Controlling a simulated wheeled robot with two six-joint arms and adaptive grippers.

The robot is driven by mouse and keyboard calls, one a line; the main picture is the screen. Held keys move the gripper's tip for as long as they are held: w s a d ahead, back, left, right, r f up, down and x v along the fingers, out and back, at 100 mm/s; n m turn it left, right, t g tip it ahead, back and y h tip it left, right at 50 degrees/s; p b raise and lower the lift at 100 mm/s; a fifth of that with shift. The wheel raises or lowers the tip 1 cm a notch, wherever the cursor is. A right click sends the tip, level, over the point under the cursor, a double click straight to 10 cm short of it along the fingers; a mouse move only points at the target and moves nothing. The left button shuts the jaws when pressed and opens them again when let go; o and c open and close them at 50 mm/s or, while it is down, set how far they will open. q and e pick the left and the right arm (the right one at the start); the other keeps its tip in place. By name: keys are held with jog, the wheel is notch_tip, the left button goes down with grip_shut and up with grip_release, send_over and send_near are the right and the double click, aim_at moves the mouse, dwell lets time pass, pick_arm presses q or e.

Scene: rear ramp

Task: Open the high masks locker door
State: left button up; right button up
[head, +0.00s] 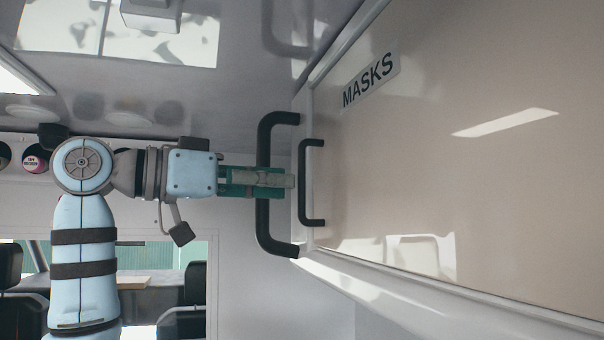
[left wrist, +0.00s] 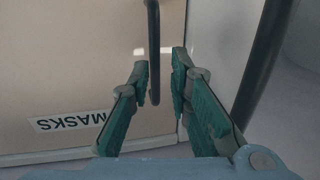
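The beige masks locker door (head: 450,150) fills the right of the head view, with a MASKS label (head: 371,80); it looks closed. Its small black handle (head: 303,185) stands upright at the door's left edge. My left gripper (head: 292,181), with green fingers, points right, its tips just beside this handle. In the left wrist view the fingers (left wrist: 160,62) are apart, with the door handle (left wrist: 153,40) showing between the tips; I cannot tell if it is inside the grip or just beyond. No contact is clear. My right gripper is not in view.
A larger black grab bar (head: 263,185) stands just left of the door handle, and my left gripper overlaps it in the head view. It also shows at the right of the left wrist view (left wrist: 263,55). A glossy ceiling (head: 240,90) is close above.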

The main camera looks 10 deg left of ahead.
aim_at(300, 180)
pick_arm(q)
jog(key=x, duration=0.3)
jog(key=p+x, duration=0.1)
jog(key=shift+s+d+r, duration=0.1)
jog(key=shift+d+r, duration=0.15)
jog(key=shift+d, duration=0.3)
jog(key=shift+a, duration=0.15)
jog(key=shift+f, duration=0.1)
jog(key=shift+c, duration=1.1)
grip_shut()
